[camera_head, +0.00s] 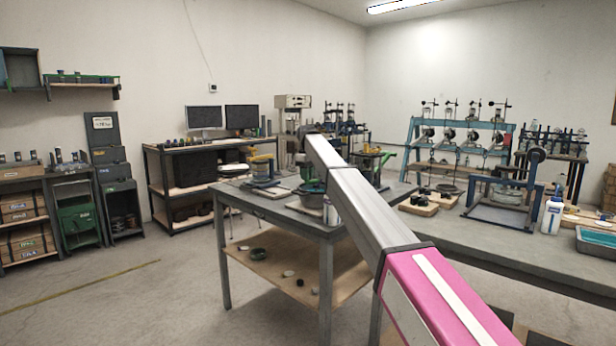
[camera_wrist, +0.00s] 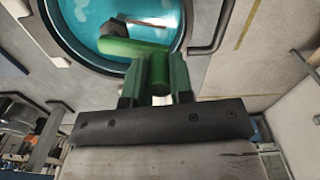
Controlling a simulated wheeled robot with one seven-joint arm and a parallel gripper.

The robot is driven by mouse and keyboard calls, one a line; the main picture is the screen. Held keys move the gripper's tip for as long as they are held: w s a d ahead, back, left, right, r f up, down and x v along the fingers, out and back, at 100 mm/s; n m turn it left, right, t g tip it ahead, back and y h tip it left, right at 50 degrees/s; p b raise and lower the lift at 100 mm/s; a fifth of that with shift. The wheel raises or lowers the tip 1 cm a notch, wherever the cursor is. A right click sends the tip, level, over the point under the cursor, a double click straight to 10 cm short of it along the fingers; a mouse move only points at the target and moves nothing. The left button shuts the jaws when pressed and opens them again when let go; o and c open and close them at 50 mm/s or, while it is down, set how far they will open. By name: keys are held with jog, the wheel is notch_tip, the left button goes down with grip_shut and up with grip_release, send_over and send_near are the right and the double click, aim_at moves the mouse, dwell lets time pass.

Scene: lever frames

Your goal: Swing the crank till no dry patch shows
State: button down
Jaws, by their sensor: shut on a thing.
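In the wrist view my gripper (camera_wrist: 157,82) has its two green fingers shut on an upright green handle (camera_wrist: 159,70). A green crank bar (camera_wrist: 128,47) runs from the handle leftward over a round pan. The pan has a dark rim (camera_wrist: 62,38) and a blue-teal inside (camera_wrist: 95,22). A lighter, brownish patch (camera_wrist: 155,8) shows inside at the upper right; I cannot tell if it is dry surface or a reflection. The bar and picture edge hide part of the inside. In the head view my arm hides the gripper and crank.
In the head view a grey workbench (camera_head: 262,207) carries small devices and dishes. A second bench (camera_head: 470,230) at right holds a blue frame (camera_head: 497,208), a white bottle (camera_head: 552,212) and a teal tray (camera_head: 597,238). The floor at left is clear.

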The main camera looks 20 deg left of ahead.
jog(key=m, duration=0.1)
jog(key=w+a+m, duration=0.1)
jog(key=shift+m, duration=0.4)
jog(key=m, duration=0.1)
jog(key=w+m, duration=0.1)
jog(key=m, duration=0.1)
jog(key=shift+w+a+m, duration=0.25)
jog(key=shift+a+m, duration=0.05)
jog(key=shift+a, duration=0.1)
jog(key=shift+w+a+m, duration=0.1)
jog(key=shift+w+m, duration=0.3)
jog(key=shift+m, duration=0.5)
jog(key=shift+w+d+m, duration=0.1)
jog(key=shift+w+m, duration=0.25)
jog(key=shift+m, duration=0.55)
jog(key=shift+w+a+m, duration=0.1)
jog(key=shift+w+m, duration=0.3)
jog(key=shift+m, duration=0.5)
jog(key=c, duration=1)
grip_release()
jog(key=shift+r, duration=0.15)
notch_tip(320, 180, up, 11)
jog(key=shift+f, duration=0.2)
